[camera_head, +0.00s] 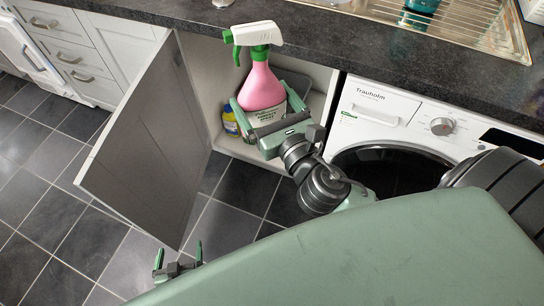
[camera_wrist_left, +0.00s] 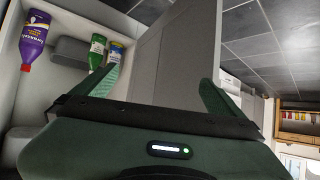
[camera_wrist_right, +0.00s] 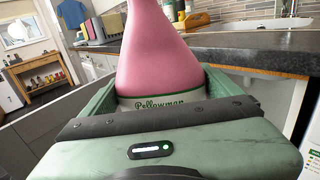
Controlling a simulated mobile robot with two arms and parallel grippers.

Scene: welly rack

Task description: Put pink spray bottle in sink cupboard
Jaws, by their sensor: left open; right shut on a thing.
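The pink spray bottle (camera_head: 262,85) has a white and green trigger head and a label on its lower part. My right gripper (camera_head: 272,112) is shut around its lower body and holds it roughly upright in front of the cupboard opening. The bottle also fills the middle of the right wrist view (camera_wrist_right: 155,50). The sink cupboard (camera_head: 205,75) is open, its grey door (camera_head: 145,140) swung out to the left. My left gripper (camera_head: 178,262) is open at the door's lower outer corner. In the left wrist view the door (camera_wrist_left: 175,60) shows between its fingers.
A yellow and blue bottle (camera_head: 230,121) stands inside the cupboard; the left wrist view also shows a purple bottle (camera_wrist_left: 35,38) and a green bottle (camera_wrist_left: 97,50) there. The dark worktop (camera_head: 330,40) overhangs the opening. A washing machine (camera_head: 400,115) stands to the right.

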